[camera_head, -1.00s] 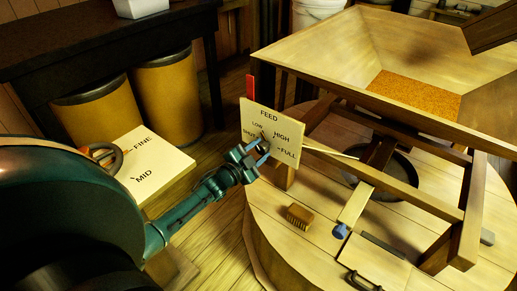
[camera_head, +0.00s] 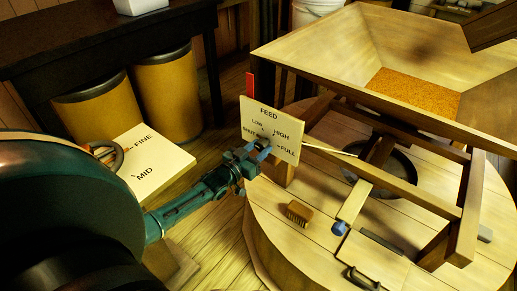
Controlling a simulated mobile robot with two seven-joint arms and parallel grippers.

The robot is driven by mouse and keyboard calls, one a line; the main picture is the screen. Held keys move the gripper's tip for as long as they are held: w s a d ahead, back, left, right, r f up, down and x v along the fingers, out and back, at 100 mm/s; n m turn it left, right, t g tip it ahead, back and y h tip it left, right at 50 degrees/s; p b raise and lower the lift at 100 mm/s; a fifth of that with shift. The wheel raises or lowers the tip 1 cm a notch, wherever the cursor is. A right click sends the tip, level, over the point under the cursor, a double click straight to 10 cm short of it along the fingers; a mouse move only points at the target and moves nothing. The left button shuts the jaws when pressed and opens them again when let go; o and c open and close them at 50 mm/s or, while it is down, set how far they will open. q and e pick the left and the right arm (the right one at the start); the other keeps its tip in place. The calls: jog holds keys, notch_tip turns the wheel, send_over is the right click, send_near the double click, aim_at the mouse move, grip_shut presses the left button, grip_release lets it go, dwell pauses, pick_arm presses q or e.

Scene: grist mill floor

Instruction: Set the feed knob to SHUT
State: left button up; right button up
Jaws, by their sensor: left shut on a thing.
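The feed plate (camera_head: 256,107) is a pale upright panel marked FEED, with LOW, SHUT, HIGH and FULL around its dial. The dark feed knob (camera_head: 265,142) is in the middle of the plate, mostly hidden by my gripper. My left gripper (camera_head: 260,151) comes in from the lower left and is shut on the feed knob. I cannot tell which mark the knob points to. My right gripper is not in view.
The wooden hopper (camera_head: 350,82) with grain (camera_head: 416,92) stands behind and right of the plate. A FINE/MID board (camera_head: 165,165) with a wheel is at left.

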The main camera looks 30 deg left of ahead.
pick_arm(q)
jog(key=shift+n, duration=0.6)
jog(key=o, duration=1)
jog(key=shift+s, duration=0.1)
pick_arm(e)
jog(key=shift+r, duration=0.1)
pick_arm(q)
jog(key=shift+s+a+p, duration=0.15)
jog(key=shift+s+a, duration=0.1)
jog(key=shift+s, duration=1.9)
jog(key=shift+s+a+p, duration=0.1)
jog(key=shift+s+a, duration=0.1)
jog(key=shift+s, duration=1.95)
jog(key=shift+s+a+p, duration=0.15)
jog(key=shift+s+a, duration=0.1)
jog(key=shift+s, duration=1.9)
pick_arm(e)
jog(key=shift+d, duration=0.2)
